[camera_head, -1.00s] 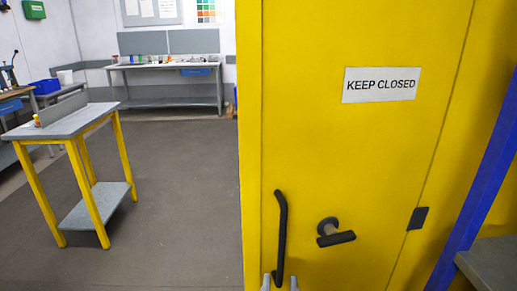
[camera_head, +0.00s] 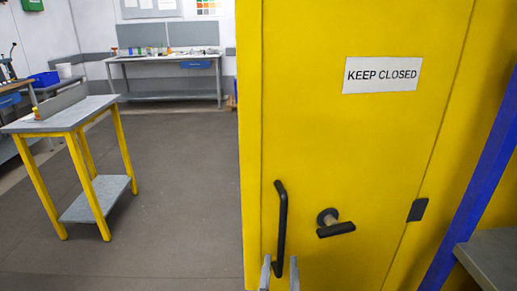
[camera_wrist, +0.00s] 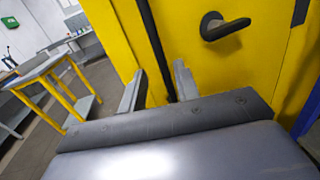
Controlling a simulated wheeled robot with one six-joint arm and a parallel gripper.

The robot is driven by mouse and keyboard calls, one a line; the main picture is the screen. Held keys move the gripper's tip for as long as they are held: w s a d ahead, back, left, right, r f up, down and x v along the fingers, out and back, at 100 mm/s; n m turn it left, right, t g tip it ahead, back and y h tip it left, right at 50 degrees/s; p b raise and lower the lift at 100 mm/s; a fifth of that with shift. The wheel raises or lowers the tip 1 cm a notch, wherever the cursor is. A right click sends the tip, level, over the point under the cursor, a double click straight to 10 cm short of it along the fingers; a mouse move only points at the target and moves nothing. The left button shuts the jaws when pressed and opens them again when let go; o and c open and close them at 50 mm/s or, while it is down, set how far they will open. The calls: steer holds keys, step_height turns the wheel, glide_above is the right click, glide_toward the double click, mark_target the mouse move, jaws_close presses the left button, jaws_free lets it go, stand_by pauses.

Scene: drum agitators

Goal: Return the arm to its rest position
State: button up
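My gripper (camera_head: 279,273) shows at the bottom of the head view, in front of the yellow door (camera_head: 350,190). Its two grey fingers are apart, one on each side of the lower end of the black vertical pull handle (camera_head: 282,215). In the wrist view my gripper (camera_wrist: 158,88) also has its fingers spread, with the dark handle bar (camera_wrist: 153,40) running between them. I cannot tell whether the fingers touch the bar. The door looks closed and carries a "KEEP CLOSED" sign (camera_head: 382,75).
A black lever latch (camera_head: 335,228) sits right of the pull handle. A blue post (camera_head: 475,185) and a grey surface (camera_head: 492,258) stand at the right. A yellow-legged table (camera_head: 75,118) is at the left and a workbench (camera_head: 165,58) at the back, with clear floor between.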

mark_target(280, 244)
steer(key=shift+w+d+b, duration=0.15)
steer(key=shift+w+b, duration=0.05)
steer(key=shift+w, duration=1.55)
steer(key=shift+w+d+b, duration=0.15)
steer(key=shift+w+b, duration=0.05)
steer(key=shift+w, duration=1.5)
